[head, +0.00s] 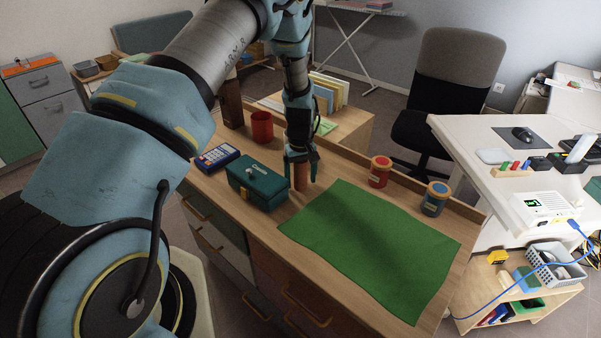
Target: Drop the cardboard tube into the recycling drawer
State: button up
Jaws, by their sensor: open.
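The brown cardboard tube (300,177) stands upright on the wooden counter, between the teal box and the green mat. My gripper (301,170) points down over the tube, with its fingers around the upper part. The fingers are open; whether they touch the tube cannot be told. The counter has drawer fronts below it with wooden handles; the ones I see look shut, including one at the lower front (306,308). Which of them is the recycling drawer cannot be told from here.
A teal box (258,184) and a blue calculator-like device (216,157) stand left of the tube, with a red cup (262,126) behind. A green mat (370,245) lies to the right. Red (380,171) and blue-grey (435,199) jars stand near the back edge.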

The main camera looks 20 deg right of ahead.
grip_shut()
dwell(0.6)
jog(key=shift+r, duration=0.15)
